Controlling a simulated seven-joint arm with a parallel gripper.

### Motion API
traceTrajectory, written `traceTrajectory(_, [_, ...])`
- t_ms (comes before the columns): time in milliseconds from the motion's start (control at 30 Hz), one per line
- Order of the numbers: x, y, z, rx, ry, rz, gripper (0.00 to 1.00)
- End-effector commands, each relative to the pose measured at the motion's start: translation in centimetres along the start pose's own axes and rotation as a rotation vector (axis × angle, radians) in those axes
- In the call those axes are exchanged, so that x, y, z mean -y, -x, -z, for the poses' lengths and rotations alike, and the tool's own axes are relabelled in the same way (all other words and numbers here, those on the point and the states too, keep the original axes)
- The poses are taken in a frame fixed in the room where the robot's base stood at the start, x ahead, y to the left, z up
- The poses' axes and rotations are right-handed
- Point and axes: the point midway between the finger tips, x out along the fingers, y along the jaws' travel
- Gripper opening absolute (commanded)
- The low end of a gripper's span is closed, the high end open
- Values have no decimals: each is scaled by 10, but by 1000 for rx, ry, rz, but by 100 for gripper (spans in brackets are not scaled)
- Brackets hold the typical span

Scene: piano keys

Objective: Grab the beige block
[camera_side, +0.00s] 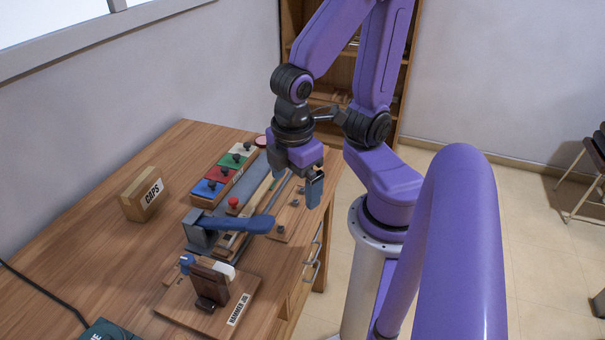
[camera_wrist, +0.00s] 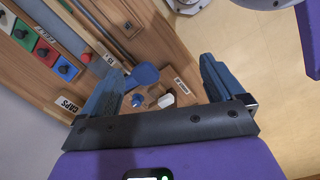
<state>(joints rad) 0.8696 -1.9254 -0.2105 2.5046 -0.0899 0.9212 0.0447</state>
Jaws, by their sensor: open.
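A small off-white to beige block (camera_side: 223,269) sits at the dark brown holder on the wooden jig board (camera_side: 178,302) at the front of the table. It also shows in the wrist view (camera_wrist: 166,100), between my fingers in the picture but well beyond them. My gripper (camera_side: 315,186) hangs over the table's right edge, above and behind the jig. In the wrist view my gripper (camera_wrist: 167,66) has its two blue fingers wide apart with nothing between them. The block's lower part is partly hidden by the holder.
A blue paddle-like lever (camera_side: 240,222) stands between my gripper and the jig. A row of coloured blocks with black knobs (camera_side: 222,174) lies behind it. A CAPS box (camera_side: 142,195) stands at left. The table (camera_side: 110,250) is clear between the box and jig.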

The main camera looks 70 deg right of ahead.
Motion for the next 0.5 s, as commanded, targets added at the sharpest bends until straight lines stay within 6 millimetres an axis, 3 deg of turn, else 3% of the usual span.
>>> traceTrajectory(200, [-55,-42,-17,282,-38,-163,95])
traceTrajectory(500, [-119,-85,-54,636,4,-325,95])
